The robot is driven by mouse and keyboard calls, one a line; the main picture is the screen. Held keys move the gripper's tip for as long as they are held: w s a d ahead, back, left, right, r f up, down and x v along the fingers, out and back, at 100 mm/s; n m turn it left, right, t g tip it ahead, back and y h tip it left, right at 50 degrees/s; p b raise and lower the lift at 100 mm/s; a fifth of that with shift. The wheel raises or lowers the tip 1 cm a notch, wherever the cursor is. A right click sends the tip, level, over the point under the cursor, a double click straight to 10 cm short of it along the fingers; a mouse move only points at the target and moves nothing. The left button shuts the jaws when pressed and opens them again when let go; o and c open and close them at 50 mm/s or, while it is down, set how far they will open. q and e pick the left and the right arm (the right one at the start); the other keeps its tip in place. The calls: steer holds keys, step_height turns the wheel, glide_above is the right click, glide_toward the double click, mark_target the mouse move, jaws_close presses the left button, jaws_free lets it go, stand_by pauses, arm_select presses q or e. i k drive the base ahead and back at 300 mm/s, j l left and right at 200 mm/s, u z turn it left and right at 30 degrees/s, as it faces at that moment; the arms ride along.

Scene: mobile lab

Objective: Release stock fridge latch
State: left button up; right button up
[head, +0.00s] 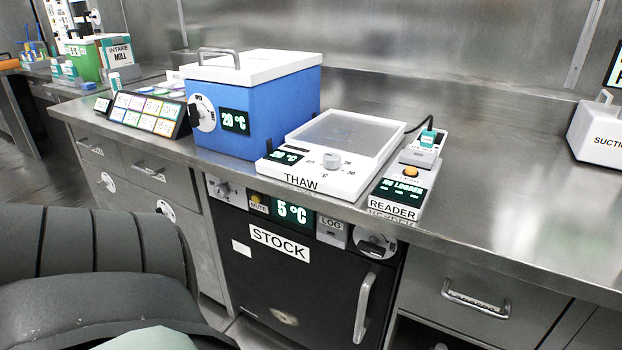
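The stock fridge (270,275) sits under the counter in the head view, with a black front, a STOCK label and a 5 °C display. Its door looks shut. A vertical silver handle (364,308) is on the right of the door. A round white dial with a dark knob (376,244) is at the fridge's upper right, below the reader; it may be the latch, but its setting is too small to read. Another knob (223,188) is at the upper left of the panel. Neither gripper shows; a large dark part of mine fills the lower left.
On the counter (480,205) stand a blue box with a white lid (260,95), the thaw plate (345,182), the reader (392,203) and a button panel (148,112). A drawer handle (476,300) sticks out right of the fridge. The counter's right part is mostly clear.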

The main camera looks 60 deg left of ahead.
mark_target(371, 246)
steer(key=l+u, duration=0.1)
steer(key=u, duration=1.15)
